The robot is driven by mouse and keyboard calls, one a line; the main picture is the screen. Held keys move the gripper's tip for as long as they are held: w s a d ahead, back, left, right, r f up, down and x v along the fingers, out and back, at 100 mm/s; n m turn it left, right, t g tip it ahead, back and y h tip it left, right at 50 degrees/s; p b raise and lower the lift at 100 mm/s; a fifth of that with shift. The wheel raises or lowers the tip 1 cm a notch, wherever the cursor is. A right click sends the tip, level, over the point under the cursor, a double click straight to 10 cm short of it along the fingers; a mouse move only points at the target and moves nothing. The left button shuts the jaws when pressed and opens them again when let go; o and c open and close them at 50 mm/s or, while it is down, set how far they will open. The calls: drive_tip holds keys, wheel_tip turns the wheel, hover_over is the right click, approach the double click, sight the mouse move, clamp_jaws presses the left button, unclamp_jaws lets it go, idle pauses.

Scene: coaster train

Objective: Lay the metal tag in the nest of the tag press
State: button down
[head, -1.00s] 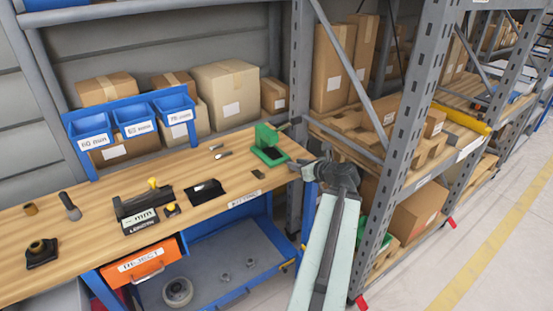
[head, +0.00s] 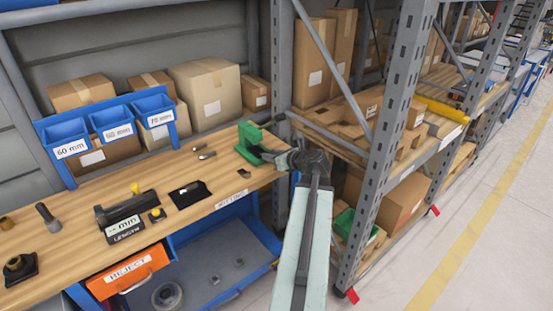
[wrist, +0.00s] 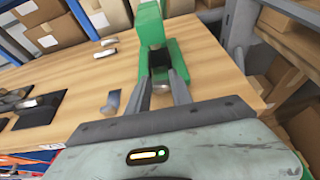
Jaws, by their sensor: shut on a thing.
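The green tag press (head: 250,142) stands at the right end of the wooden bench, and its upright and base (wrist: 180,58) fill the top middle of the wrist view. My gripper (head: 284,158) is at the press's right side in the head view. In the wrist view my gripper (wrist: 161,82) points at the press, its two fingers close together on a small silvery piece, the metal tag (wrist: 161,73). The tag is just in front of a dark part of the press (wrist: 158,55). I cannot tell whether it touches the press. The nest is not clearly visible.
Small metal pieces (head: 207,156) lie left of the press, and a small dark piece (head: 244,173) lies near the bench's front edge. A length gauge (head: 125,215), a black plate (head: 189,194) and blue bins (head: 110,125) are farther left. A rack post (head: 395,150) stands to the right.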

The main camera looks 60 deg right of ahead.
sight(262, 152)
drive_tip(key=shift+w+d+f, duration=0.1)
drive_tip(key=shift+w+d, duration=0.2)
drive_tip(key=shift+w, duration=0.7)
drive_tip(key=shift+w+d+f, duration=0.1)
drive_tip(key=shift+w+d, duration=0.25)
drive_tip(key=shift+w, duration=0.65)
drive_tip(key=shift+w+d+f, duration=0.1)
drive_tip(key=shift+w+d, duration=0.2)
drive_tip(key=shift+w, duration=0.7)
drive_tip(key=c, duration=1.1)
unclamp_jaws()
drive_tip(key=shift+o, duration=0.2)
drive_tip(key=shift+r, duration=0.1)
drive_tip(key=p+v, duration=0.2)
drive_tip(key=v, duration=0.6)
drive_tip(key=shift+p, duration=0.35)
